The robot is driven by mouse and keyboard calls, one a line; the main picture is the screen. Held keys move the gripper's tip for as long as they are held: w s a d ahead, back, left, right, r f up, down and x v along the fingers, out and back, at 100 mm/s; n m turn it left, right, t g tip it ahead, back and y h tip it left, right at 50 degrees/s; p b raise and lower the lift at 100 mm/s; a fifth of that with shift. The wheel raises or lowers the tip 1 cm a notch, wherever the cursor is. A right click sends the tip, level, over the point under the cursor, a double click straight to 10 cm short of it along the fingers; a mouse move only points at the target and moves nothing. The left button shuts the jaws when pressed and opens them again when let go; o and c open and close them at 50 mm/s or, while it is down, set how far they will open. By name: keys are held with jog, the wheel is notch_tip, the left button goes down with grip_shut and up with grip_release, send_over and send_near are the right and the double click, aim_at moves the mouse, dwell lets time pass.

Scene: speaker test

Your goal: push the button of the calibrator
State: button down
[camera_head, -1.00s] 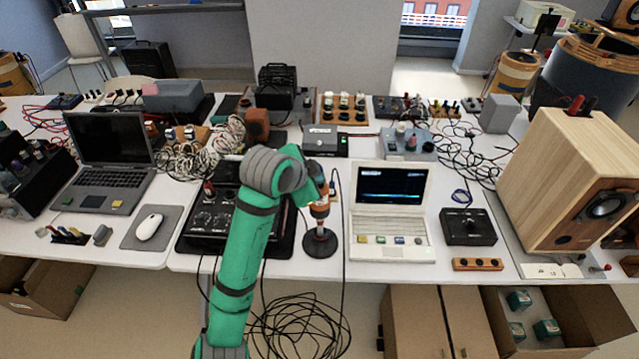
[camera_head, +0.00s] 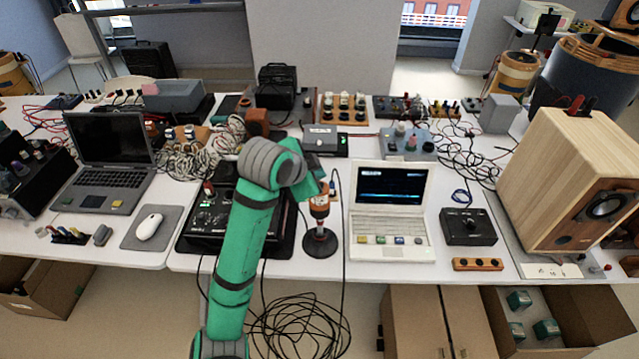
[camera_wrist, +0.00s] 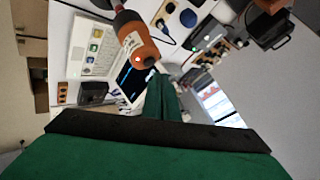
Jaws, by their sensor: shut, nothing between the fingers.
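The orange and dark calibrator (camera_head: 319,208) stands upright on a round black base near the front table edge in the head view. It also shows in the wrist view (camera_wrist: 137,42), with a label and a small pale spot on its end; I cannot tell if that spot is the button. My gripper (camera_wrist: 158,78) is shut and empty, its fingertips close to that end of the calibrator. Touching or apart is unclear. In the head view my arm hides most of the gripper and part of the calibrator's upper end.
A white laptop (camera_head: 388,232) stands just right of the calibrator. A black control box (camera_head: 207,225) on a dark mat is to its left. A black knob box (camera_head: 468,227) and a wooden speaker (camera_head: 560,180) are farther right. Cables hang at the front edge.

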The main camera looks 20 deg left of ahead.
jog(key=shift+r, duration=0.15)
notch_tip(320, 180, up, 6)
jog(key=shift+f, duration=0.1)
dwell(0.5)
dwell(0.4)
